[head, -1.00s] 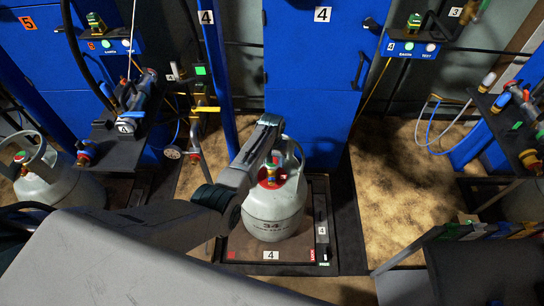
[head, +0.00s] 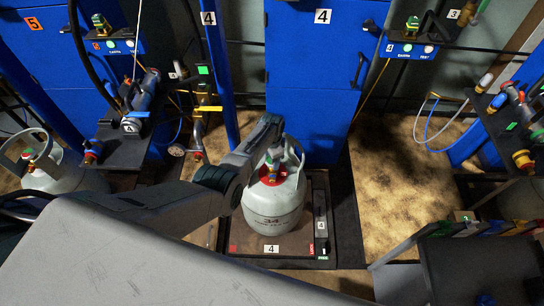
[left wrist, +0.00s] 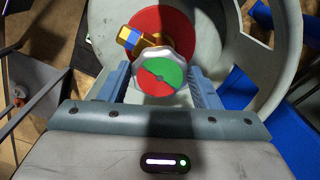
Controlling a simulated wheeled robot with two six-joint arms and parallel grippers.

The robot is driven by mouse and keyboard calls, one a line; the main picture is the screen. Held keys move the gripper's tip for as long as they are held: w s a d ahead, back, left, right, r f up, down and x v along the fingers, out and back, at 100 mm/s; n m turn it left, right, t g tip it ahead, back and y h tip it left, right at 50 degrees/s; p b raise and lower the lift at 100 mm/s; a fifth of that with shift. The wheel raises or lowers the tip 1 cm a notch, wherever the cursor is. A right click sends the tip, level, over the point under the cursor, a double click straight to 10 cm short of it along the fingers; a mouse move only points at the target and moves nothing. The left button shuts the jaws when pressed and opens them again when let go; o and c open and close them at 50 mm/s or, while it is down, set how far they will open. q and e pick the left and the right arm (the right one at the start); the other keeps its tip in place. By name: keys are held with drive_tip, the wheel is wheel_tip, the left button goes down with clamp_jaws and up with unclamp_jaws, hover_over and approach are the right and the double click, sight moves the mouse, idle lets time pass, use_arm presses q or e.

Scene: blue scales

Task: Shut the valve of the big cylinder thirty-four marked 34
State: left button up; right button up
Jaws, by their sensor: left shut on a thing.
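The big cylinder (head: 272,220) is grey-white, marked 34, and stands upright on a scale platform (head: 240,246) labelled 4. Its valve has a brass body (left wrist: 160,48) with a blue and yellow side part, above a red collar (head: 272,176). The valve's handwheel (left wrist: 160,76) has a pale rim and a half red, half green top. My left gripper (left wrist: 161,84) is shut on the handwheel, one finger on each side, inside the cylinder's collar ring (left wrist: 100,20). In the head view my left arm hides part of the cylinder's top. My right gripper is not in view.
A blue cabinet (head: 315,90) marked 4 stands right behind the cylinder. Another grey cylinder (head: 45,165) stands at the left. A dark shelf (head: 125,150) with a filling tool is left of the arm. Bare floor (head: 395,190) lies to the right.

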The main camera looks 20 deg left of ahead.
use_arm(q)
drive_tip(key=m, duration=0.3)
drive_tip(key=shift+w+r+m, duration=0.1)
drive_tip(key=shift+w+m, duration=0.05)
drive_tip(key=shift+m, duration=0.15)
drive_tip(key=m+p, duration=0.1)
drive_tip(key=m, duration=0.3)
drive_tip(key=shift+m, duration=0.3)
drive_tip(key=m, duration=0.4)
drive_tip(key=shift+w, duration=0.1)
drive_tip(key=shift+m, duration=1.6)
drive_tip(key=o, duration=1)
